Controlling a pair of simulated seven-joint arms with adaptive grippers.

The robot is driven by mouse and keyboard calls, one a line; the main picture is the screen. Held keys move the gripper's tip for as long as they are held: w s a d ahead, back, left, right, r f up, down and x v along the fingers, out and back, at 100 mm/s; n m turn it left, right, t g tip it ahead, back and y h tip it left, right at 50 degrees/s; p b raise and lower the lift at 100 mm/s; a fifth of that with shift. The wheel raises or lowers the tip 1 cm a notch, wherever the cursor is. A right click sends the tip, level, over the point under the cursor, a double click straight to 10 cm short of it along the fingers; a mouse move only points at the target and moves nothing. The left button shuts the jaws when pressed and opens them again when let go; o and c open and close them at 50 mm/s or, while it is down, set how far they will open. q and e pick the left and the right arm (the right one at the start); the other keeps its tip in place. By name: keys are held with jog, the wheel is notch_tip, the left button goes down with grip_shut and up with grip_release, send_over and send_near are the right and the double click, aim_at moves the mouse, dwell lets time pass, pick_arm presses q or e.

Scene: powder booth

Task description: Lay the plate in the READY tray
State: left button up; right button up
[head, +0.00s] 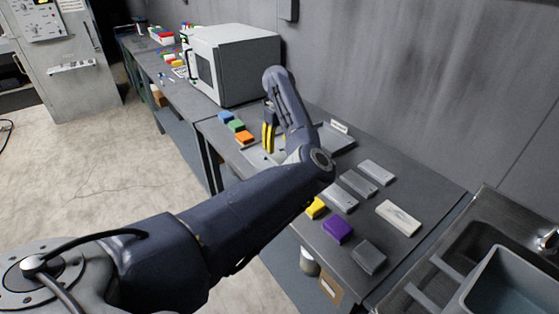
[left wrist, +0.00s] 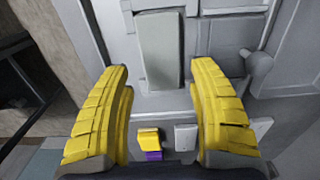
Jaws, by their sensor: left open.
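My left gripper (head: 268,137) points down over a pale grey tray (head: 254,156), its yellow fingers spread. In the left wrist view, the open fingers (left wrist: 160,100) stand on either side of a gap with nothing clamped in it. A flat, oblong grey plate (left wrist: 158,48) shows ahead between the fingertips, apparently lying in the tray. Whether the fingers touch it cannot be told. My left arm hides part of the tray in the head view. A second, darker tray (head: 338,139) with a small white tag lies behind the arm. I cannot read any READY lettering. My right gripper is not in view.
Several grey plates (head: 376,172) lie on the bench to the right, near yellow (head: 316,208) and purple (head: 338,230) blocks. Blue, green and orange (head: 244,138) blocks line the left edge. A microwave-like oven (head: 234,63) stands behind; a sink (head: 500,262) is at right.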

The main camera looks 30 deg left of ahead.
aim_at(279, 158)
pick_arm(q)
jog(key=shift+d+f, duration=0.1)
jog(key=shift+f, duration=3.15)
jog(key=shift+o, duration=0.2)
jog(key=c, duration=1.2)
jog(key=shift+r, duration=0.1)
jog(key=shift+c, duration=0.2)
